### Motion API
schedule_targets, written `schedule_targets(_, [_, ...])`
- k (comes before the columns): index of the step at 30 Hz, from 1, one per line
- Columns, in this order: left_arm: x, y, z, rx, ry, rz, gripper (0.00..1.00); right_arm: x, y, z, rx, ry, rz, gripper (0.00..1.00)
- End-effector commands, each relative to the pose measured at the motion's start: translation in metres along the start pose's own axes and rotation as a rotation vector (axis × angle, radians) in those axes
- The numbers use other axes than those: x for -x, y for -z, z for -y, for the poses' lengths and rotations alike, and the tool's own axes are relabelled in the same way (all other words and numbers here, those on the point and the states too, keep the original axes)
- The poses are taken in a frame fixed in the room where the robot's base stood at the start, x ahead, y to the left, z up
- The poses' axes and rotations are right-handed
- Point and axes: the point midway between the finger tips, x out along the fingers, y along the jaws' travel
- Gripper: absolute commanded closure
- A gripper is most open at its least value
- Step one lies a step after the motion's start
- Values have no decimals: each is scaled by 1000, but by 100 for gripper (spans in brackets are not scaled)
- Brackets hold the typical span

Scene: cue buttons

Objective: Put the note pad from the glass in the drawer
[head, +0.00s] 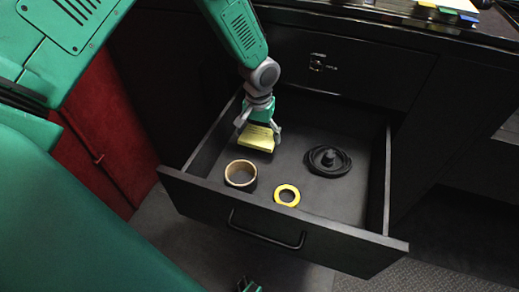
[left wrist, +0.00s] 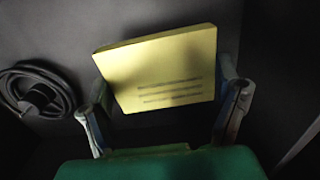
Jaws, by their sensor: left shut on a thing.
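The yellow note pad (head: 256,138) is in my left gripper (head: 258,130), inside the open drawer (head: 283,225) near its left side. In the left wrist view the pad (left wrist: 165,70) sits tilted between the two fingers of the left gripper (left wrist: 165,105), with several dark lines on its face. The gripper is shut on it. I cannot tell whether the pad touches the drawer floor. A green thing with no clear detail, at the bottom of the head view, may be part of my right gripper (head: 248,285); its jaws cannot be made out.
The drawer also holds a tan tape roll (head: 240,175), a yellow ring of tape (head: 287,195) and a coiled black cable (head: 328,160). The drawer floor between them is free. A closed drawer (head: 340,68) is above. Coloured items (head: 450,8) lie on the top at the upper right.

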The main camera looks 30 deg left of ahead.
Motion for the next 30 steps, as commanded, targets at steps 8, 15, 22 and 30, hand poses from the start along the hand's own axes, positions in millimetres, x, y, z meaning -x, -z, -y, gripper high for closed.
schedule_targets(8, [-22, 0, -3, -2, 3, -2, 47, -10, 0, 0, 0, 0, 0, 60])
schedule_targets(15, [-48, 0, -2, -2, -1, -2, 47, -20, -1, 0, -1, 0, 0, 60])
schedule_targets(22, [-47, 0, -1, -1, 0, -2, 0, -19, -1, 0, 0, 0, 0, 60])
schedule_targets(30, [-43, 0, -3, -2, 2, -2, 0, -18, -1, 0, 0, 0, 0, 60])
